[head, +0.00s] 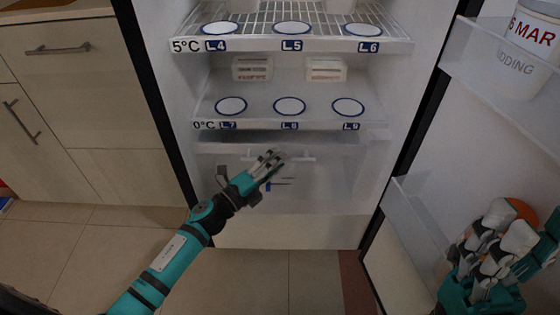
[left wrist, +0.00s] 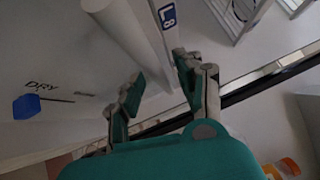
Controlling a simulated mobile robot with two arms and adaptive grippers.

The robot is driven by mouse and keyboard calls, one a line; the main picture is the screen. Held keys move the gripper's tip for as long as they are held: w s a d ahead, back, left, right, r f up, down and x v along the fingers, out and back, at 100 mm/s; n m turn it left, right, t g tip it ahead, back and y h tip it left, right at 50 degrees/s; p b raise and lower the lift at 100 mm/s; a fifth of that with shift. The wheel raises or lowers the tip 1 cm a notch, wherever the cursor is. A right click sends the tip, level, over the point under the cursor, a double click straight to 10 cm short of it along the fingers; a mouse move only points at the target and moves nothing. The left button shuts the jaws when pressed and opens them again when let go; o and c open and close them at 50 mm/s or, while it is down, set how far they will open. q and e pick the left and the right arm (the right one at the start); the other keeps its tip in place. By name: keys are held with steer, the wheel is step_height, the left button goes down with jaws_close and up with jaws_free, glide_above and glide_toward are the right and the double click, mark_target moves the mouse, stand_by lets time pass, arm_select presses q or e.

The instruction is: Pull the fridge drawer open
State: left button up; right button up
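The clear fridge drawer (head: 320,190) sits below the lowest shelf, and it appears shut. Its pale handle bar (head: 305,158) runs across near the top. My left gripper (head: 272,160) is in front of the handle's left part and hides some of it. In the left wrist view the fingers of my left gripper (left wrist: 158,88) are apart. A thick white bar (left wrist: 130,30), apparently the handle, reaches toward the gap between them. I cannot tell whether it lies between the fingertips. My right gripper (head: 505,235) is at the lower right, away from the drawer; its opening is unclear.
The fridge door (head: 430,240) stands open on the right, with door bins. Shelves above carry round labelled spots (head: 289,106) and two small white boxes (head: 252,69). Cabinets (head: 90,100) stand on the left. The floor (head: 255,280) in front is clear.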

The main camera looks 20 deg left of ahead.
arm_select(q)
steer(key=shift+x, duration=0.8)
jaws_close()
steer(key=shift+s+f, duration=0.1)
